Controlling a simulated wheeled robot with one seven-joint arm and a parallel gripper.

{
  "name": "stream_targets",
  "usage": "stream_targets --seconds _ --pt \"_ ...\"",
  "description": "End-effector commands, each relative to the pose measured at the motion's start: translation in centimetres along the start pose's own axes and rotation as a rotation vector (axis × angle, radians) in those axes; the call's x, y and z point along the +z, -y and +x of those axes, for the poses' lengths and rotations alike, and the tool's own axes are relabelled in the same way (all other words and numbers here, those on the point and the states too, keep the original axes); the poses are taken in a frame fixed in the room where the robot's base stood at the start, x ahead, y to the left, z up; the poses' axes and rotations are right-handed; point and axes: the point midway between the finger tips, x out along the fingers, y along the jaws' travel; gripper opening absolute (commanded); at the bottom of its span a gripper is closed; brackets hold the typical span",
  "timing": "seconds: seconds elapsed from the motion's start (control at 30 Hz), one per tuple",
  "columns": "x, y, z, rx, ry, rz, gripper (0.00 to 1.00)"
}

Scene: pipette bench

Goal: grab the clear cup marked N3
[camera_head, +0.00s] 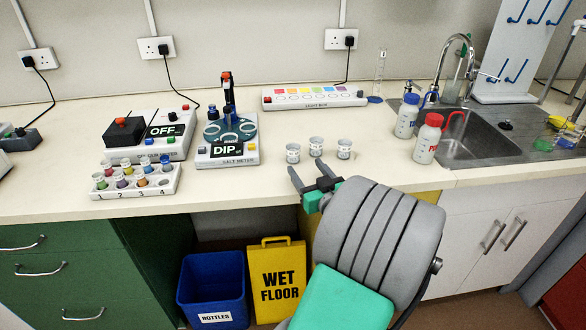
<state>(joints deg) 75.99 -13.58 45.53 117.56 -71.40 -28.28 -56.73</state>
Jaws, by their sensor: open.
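Three small clear cups with pale labels stand close together near the front of the bench: a left cup (293,154), a middle cup (316,146) set slightly farther back, and a right cup (344,149). Their marks are too small to read, so I cannot tell which is N3. My gripper (308,173) is open and empty, with dark fingers spread, just in front of the left and middle cups near the bench's front edge. I cannot tell whether a finger touches a cup. All three cups look upright.
A salt meter (227,153) and a rack of small bottles (136,183) stand left. A light box (314,97) lies behind. Two bottles, white-blue (406,117) and red-capped (427,140), stand right, before the sink (485,130). Bench behind the cups is clear.

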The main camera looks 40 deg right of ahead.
Motion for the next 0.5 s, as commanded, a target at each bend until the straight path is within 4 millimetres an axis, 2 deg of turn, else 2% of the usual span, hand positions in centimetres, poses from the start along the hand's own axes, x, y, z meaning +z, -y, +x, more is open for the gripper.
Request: stream_targets --seconds 0.33,0.5 --pt "-1.7 0.2 5.5 -0.006 -0.003 0.0 0.63" --pt "-1.2 0.1 7.4 -0.004 -0.002 0.0 0.63"
